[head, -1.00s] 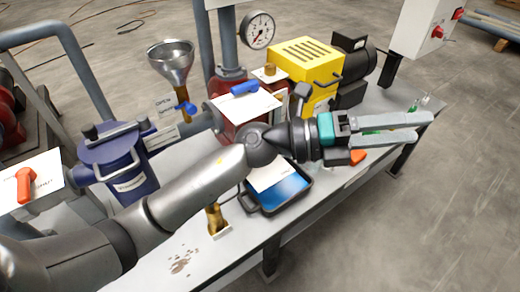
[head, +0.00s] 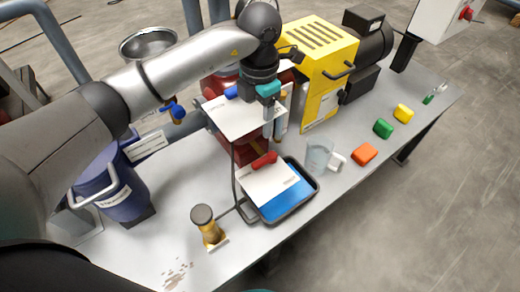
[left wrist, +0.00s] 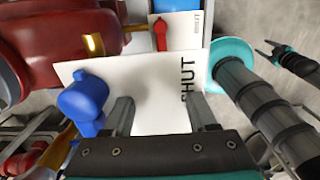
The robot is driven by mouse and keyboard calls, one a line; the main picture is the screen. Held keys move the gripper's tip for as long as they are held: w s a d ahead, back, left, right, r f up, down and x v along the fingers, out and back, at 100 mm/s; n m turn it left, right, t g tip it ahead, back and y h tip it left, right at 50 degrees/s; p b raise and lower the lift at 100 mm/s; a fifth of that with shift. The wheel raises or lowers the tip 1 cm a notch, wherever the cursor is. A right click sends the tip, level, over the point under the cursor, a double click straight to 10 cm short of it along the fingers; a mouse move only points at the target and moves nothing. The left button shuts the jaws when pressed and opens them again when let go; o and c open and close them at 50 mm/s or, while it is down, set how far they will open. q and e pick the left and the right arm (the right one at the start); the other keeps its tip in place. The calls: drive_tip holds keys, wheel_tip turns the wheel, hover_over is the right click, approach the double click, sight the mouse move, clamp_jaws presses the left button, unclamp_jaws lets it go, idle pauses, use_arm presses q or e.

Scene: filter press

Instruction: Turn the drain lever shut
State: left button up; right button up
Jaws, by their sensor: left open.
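A blue lever (head: 232,91) lies over a white plate (head: 245,118) on the red pump body; in the left wrist view the lever (left wrist: 83,97) is left of my fingers and the plate reads SHUT. A red lever (head: 264,160) lies on a lower white plate over the tray; it shows at the top of the left wrist view (left wrist: 161,35), also beside a SHUT mark. I cannot tell by sight which one is the drain lever. My left gripper (head: 277,128) is open, pointing down over the upper plate's right side, empty. A dark two-pronged shape (left wrist: 285,57) looks like my right gripper.
Orange, green and yellow blocks (head: 364,154) lie right. A yellow motor housing (head: 322,60) stands behind.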

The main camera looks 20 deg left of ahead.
use_arm(q)
drive_tip(key=b, duration=0.1)
hover_over(260, 162)
wheel_tip(260, 162, down, 7)
drive_tip(key=shift+f, duration=0.1)
wheel_tip(260, 162, down, 7)
drive_tip(key=shift+f+b, duration=0.2)
drive_tip(key=shift+b, duration=0.7)
use_arm(e)
drive_tip(key=d+f, duration=0.1)
drive_tip(key=w+d+f, duration=0.1)
drive_tip(key=shift+f, duration=0.4)
use_arm(q)
drive_tip(key=c, duration=0.5)
clamp_jaws()
use_arm(e)
drive_tip(key=shift+s+a, duration=0.15)
drive_tip(key=shift+s, duration=0.2)
